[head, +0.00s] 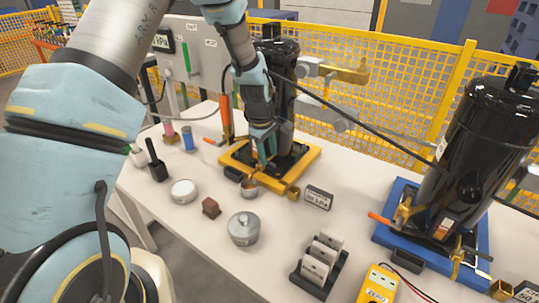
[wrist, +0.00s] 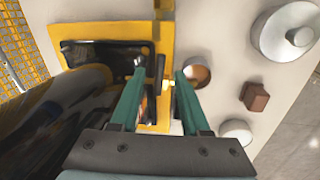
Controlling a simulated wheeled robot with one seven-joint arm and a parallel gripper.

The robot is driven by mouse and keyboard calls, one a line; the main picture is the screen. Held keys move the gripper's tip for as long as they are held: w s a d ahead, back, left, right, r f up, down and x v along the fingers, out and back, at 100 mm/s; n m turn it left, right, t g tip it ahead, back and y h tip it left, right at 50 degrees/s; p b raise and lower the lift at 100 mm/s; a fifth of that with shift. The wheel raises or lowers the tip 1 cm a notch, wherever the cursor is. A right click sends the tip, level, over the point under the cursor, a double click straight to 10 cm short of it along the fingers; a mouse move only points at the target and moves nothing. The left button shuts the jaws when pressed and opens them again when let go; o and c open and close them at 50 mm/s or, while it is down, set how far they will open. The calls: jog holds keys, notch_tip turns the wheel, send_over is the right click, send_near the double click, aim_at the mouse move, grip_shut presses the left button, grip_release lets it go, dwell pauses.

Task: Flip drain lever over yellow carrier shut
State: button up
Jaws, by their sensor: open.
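The yellow carrier (head: 305,158) lies on the white table under a tall black compressor (head: 287,95). In the wrist view the carrier's yellow rim (wrist: 100,32) frames a black base. My gripper (head: 264,158) points down over its front side, in front of the compressor. In the wrist view my gripper (wrist: 160,72) is open, its green fingers apart. A small brass-coloured bar (wrist: 160,70) shows between the fingertips; I cannot tell whether it is the drain lever or whether a finger touches it. My wrist and fingers hide much of this spot in the head view.
A small copper cup (head: 250,188) stands close at the carrier's front. A lidded pot (head: 243,228), a brown block (head: 210,207) and a round white lid (head: 183,191) stand nearer. Another compressor stands on a blue carrier (head: 388,235) at right. Yellow mesh fencing (head: 400,95) runs behind.

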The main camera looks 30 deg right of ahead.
jog(key=shift+w+d+f, duration=0.15)
jog(key=shift+f, duration=0.9)
jog(key=shift+c, duration=0.3)
grip_shut()
